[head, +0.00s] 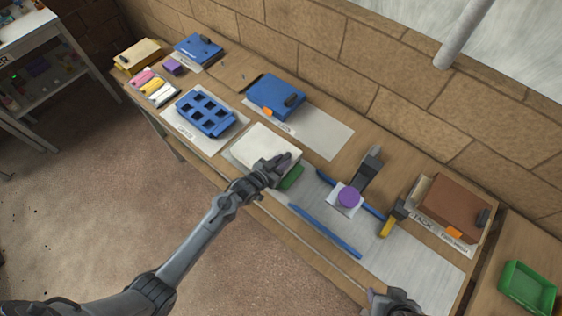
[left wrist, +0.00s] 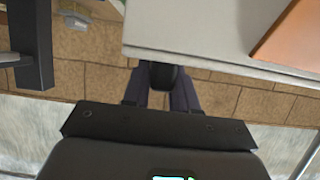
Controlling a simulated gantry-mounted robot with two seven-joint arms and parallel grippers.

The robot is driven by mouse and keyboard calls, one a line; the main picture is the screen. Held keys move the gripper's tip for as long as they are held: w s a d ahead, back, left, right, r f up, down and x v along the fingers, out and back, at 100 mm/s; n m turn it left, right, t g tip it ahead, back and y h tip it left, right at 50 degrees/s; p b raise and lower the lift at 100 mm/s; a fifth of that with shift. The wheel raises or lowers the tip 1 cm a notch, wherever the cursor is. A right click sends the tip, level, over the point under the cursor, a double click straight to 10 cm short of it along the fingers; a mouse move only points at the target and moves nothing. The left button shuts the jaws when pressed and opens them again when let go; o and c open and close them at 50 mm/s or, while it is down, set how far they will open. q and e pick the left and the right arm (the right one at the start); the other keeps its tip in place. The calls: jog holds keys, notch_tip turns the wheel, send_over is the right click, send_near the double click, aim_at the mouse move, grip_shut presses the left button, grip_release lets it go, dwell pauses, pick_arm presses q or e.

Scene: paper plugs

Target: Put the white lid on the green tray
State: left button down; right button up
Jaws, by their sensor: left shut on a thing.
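The white lid (head: 262,143) is a flat pale slab near the middle of the bench in the head view. My left gripper (head: 280,163) is shut on its right-hand edge. In the left wrist view the white lid (left wrist: 205,45) fills the upper right, and the fingers (left wrist: 163,88) of the left gripper meet its edge. A small green piece (head: 292,178), perhaps the green tray, shows just right of the gripper; the rest is hidden. I cannot tell whether lid and green piece touch. My right gripper (head: 393,302) is partly in view at the bottom; its jaws are unclear.
A blue holed tray (head: 205,113) lies to the left and a blue box (head: 275,96) behind. A purple round piece (head: 348,197), a blue bar (head: 326,231) and a brown box (head: 453,207) are to the right. A green bin (head: 528,288) stands far right.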

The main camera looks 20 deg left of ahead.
pick_arm(q)
jog(key=shift+f+b, duration=0.35)
jog(key=shift+f, duration=0.15)
dwell(0.4)
jog(key=c, duration=0.8)
grip_release()
jog(key=s+a+r+n+g+y, duration=0.1)
jog(key=s+a+r+g, duration=0.2)
jog(key=s, duration=0.7)
jog(key=s+r+g+y, duration=0.25)
jog(key=s+r, duration=0.25)
jog(key=s, duration=0.5)
jog(key=s+a+r+n+g, duration=0.1)
jog(key=s+a+r+g, duration=0.2)
jog(key=s, duration=0.7)
notch_tip(320, 180, up, 18)
jog(key=d+p, duration=0.1)
jog(key=p, duration=1.7)
jog(key=shift+s+d+g, duration=0.15)
jog(key=shift+s+g, duration=0.15)
jog(key=shift+g, duration=0.15)
